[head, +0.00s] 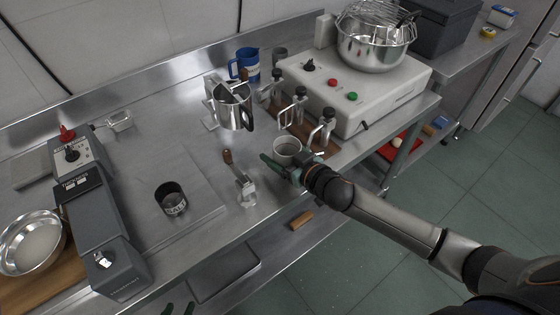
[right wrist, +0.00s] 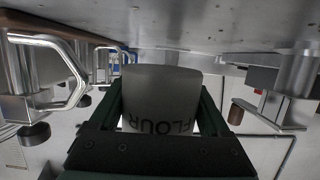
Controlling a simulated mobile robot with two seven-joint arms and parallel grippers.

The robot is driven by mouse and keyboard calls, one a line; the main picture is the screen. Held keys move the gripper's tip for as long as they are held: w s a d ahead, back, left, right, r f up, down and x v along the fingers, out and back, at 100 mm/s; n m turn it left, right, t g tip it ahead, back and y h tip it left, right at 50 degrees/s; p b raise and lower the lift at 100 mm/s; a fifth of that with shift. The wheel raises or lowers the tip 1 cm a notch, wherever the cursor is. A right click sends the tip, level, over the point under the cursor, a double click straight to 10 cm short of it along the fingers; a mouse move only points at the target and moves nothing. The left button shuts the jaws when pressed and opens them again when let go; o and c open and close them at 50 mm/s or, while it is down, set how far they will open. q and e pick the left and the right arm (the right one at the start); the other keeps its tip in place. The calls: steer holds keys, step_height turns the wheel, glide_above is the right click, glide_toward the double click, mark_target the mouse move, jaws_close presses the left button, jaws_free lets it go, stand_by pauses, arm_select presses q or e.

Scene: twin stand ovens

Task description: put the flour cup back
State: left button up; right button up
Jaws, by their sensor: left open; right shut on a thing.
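The flour cup (head: 287,146) is a small grey cup with dark FLOUR lettering, near the front edge of the steel counter, left of the bottle rack. My right gripper (head: 283,168) is shut on it. In the right wrist view the cup (right wrist: 160,95) sits between both green fingers, with its lettering upside down in that picture. I cannot tell whether its base touches the counter. My left gripper (head: 180,309) shows only as green fingertips at the bottom edge; it is open and empty.
A dark labelled cup (head: 172,199) stands on the counter at left. Bare counter lies between the dark cup and the jug.

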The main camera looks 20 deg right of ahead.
mark_target(280, 162)
steer(key=shift+f, duration=1.5)
steer(key=shift+b, duration=0.3)
steer(key=shift+f, duration=0.2)
steer(key=o, duration=1.3)
